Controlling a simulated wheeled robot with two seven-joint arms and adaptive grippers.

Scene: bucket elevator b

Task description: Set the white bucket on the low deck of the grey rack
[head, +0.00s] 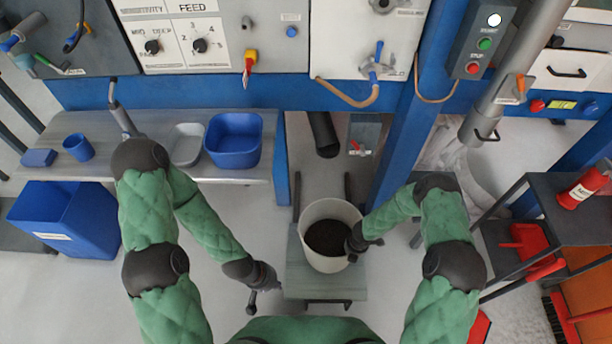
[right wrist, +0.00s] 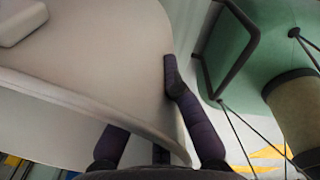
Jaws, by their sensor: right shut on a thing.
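The white bucket (head: 326,266) is upright, with dark loose material inside, over a grey-green platform (head: 312,286) in the middle of the head view. I cannot tell whether its base touches the platform. My right gripper (head: 354,243) is shut on the bucket's right rim. In the right wrist view the bucket wall (right wrist: 90,65) fills the left side, with a finger against it. My left gripper (head: 262,294) looks open and empty, left of the platform. A dark grey rack (head: 560,192) stands at the right; its lower deck is partly hidden by its top.
A blue post (head: 400,135) rises between bucket and rack. A bench (head: 222,174) with blue tubs (head: 233,138) stands left, beside a blue bin (head: 72,215). Floor left of the platform is clear.

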